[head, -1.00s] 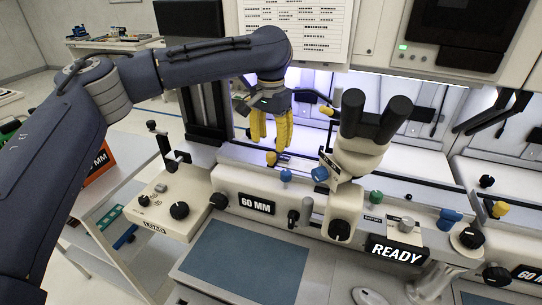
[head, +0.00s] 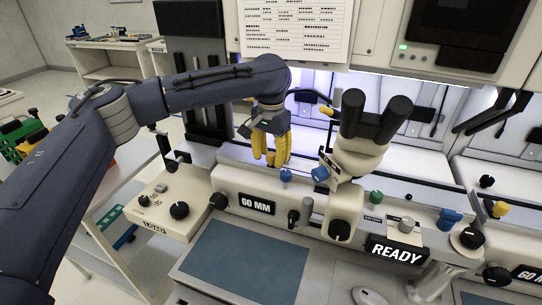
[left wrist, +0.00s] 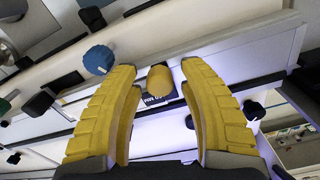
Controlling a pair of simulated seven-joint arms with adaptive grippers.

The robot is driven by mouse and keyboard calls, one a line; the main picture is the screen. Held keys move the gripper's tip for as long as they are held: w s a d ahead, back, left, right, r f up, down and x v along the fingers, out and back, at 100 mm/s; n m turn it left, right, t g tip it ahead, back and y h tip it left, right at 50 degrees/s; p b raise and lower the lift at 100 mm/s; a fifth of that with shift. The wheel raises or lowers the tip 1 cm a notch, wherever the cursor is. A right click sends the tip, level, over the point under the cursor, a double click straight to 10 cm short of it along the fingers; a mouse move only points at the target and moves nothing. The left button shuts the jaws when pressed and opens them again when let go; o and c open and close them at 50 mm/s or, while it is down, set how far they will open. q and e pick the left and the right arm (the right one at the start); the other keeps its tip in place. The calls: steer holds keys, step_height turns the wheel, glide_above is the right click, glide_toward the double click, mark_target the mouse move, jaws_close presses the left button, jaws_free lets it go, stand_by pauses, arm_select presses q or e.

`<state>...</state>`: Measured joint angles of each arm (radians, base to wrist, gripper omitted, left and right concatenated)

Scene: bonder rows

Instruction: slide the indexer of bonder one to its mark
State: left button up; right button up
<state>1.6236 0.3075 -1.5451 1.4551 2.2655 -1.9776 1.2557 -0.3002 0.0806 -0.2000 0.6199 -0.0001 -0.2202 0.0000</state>
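A yellow knob (left wrist: 160,80) shows in the left wrist view, on the pale rail (left wrist: 205,45) of the bonder, beside a small dark label partly hidden under it. My left gripper (head: 270,158) is open above the bonder's rail, behind the 60 MM sign (head: 257,204). In the left wrist view its yellow fingers (left wrist: 155,72) stand on either side of the knob, with a gap on each side. My right gripper is not in view.
The microscope (head: 362,145) stands right of the gripper. A blue knob (head: 286,175) sits close to the fingers, and a READY display (head: 397,250) is at the front. A control box (head: 165,207) is at the left. The blue mat (head: 245,262) is bare.

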arm_select(q)
jaws_close()
steer(key=w+a, duration=0.1)
steer(key=a, duration=0.4)
steer(key=w+a, duration=0.2)
steer(key=a, duration=0.3)
steer(key=w+a, duration=0.1)
steer(key=a, duration=0.5)
steer(key=shift+w, duration=0.35)
steer(key=shift+a+r, duration=0.1)
steer(key=shift+c, duration=0.6)
jaws_free()
steer(key=shift+a, duration=0.1)
steer(key=o, duration=0.3)
step_height(320, 180, up, 12)
steer(key=shift+f, duration=0.1)
